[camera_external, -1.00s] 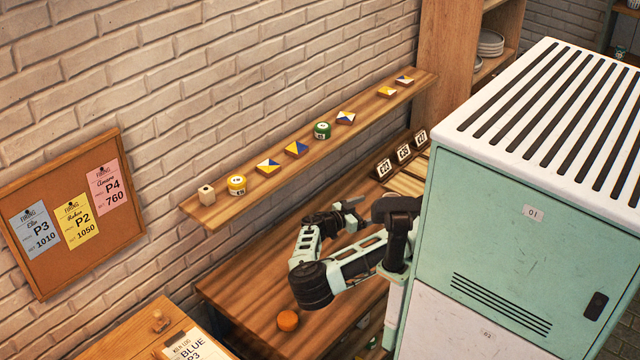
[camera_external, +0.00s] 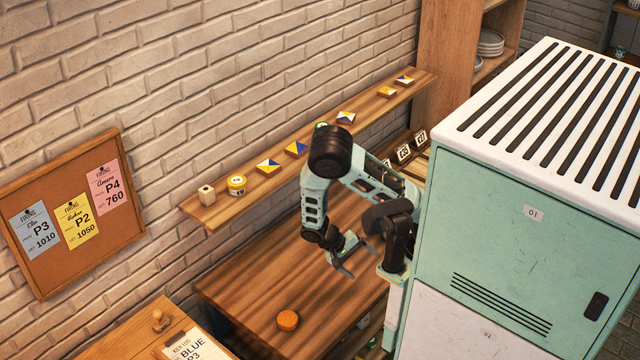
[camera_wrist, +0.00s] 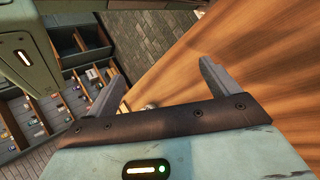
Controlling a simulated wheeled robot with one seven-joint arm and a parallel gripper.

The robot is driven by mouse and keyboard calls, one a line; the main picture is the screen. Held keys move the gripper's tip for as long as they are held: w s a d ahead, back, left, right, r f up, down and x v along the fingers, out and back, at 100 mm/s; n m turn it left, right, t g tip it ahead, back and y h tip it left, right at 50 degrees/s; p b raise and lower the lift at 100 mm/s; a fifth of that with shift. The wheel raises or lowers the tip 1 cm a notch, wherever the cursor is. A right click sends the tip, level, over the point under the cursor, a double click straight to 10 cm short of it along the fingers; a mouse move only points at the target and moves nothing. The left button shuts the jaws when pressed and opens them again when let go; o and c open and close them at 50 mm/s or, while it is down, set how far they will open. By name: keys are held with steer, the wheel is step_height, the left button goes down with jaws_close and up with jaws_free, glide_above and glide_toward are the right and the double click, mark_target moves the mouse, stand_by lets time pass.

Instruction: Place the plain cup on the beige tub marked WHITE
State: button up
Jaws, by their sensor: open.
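My gripper (camera_external: 358,264) is open and empty above the wooden table, its fingers pointing down and right. In the wrist view my gripper (camera_wrist: 160,78) shows both fingers spread, with bare wood and floor beyond them. A small pale object (camera_wrist: 150,106) shows between the fingers just past the gripper's edge, mostly hidden; I cannot tell what it is. I cannot make out the plain cup or a beige tub marked WHITE in either view.
An orange round piece (camera_external: 288,320) lies on the table (camera_external: 240,290). In the wrist view, an open compartment rack (camera_wrist: 18,112) with small items stands left.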

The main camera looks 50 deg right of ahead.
steer(key=a+r+n+t+y, duration=0.3)
steer(key=a+r+n, duration=0.2)
steer(key=r+n, duration=0.2)
steer(key=a+r+n+t+y, duration=0.3)
steer(key=a+r+n, duration=0.2)
steer(key=r+n, duration=0.2)
step_height(320, 180, up, 2)
steer(key=shift+s+a+n+t, duration=0.3)
steer(key=shift+s+a, duration=0.05)
steer(key=shift+o, duration=0.7)
